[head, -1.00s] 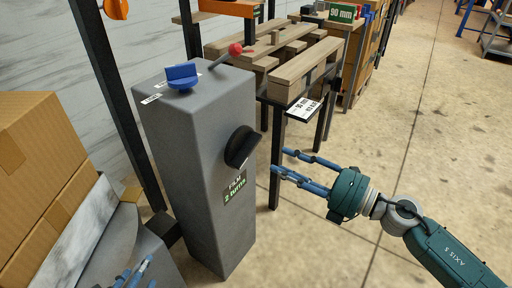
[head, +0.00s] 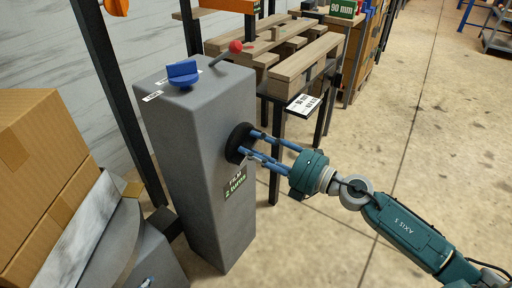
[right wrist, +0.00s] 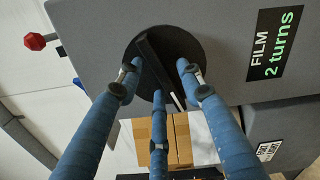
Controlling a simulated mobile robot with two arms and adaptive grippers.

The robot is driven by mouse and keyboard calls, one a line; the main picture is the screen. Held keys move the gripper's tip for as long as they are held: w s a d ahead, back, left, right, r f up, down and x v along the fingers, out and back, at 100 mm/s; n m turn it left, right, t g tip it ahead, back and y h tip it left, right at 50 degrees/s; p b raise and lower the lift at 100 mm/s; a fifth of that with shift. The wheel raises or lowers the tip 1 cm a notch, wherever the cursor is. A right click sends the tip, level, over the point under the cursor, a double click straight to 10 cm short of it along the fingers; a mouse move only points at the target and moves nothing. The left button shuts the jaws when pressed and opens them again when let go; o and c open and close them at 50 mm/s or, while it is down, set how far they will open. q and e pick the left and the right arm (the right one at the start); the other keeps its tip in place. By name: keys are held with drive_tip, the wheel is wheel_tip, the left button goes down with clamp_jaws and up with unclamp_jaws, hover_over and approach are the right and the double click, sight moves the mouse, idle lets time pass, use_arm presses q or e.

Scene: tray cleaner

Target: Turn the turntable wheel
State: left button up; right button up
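A round black dial with a raised bar grip (head: 239,143) sits on the side of a tall grey cabinet (head: 190,120), above a label reading "FILM 2 turns" (head: 235,184). My right gripper (head: 256,145) is at the dial, its fingers spread and pointing at its face. In the right wrist view the dial's bar (right wrist: 158,68) lies between the open fingertips (right wrist: 158,75); I cannot tell whether any finger touches it. No thing marked as a turntable wheel is readable.
A blue knob (head: 183,73) and a red-tipped lever (head: 236,47) are on the cabinet's top. Cardboard boxes (head: 40,150) stand at the left. A rack with wooden pallets (head: 300,62) stands behind the cabinet.

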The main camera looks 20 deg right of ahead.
clamp_jaws()
drive_tip(key=shift+n, duration=0.3)
use_arm(q)
drive_tip(key=shift+s+a+f, duration=0.1)
drive_tip(key=shift+s+f, duration=0.1)
drive_tip(key=shift+s, duration=0.1)
use_arm(e)
drive_tip(key=shift+n, duration=0.3)
drive_tip(key=shift+o, duration=0.8)
unclamp_jaws()
use_arm(q)
drive_tip(key=shift+a, duration=0.1)
use_arm(e)
drive_tip(key=shift+s, duration=0.1)
drive_tip(key=v, duration=1.2)
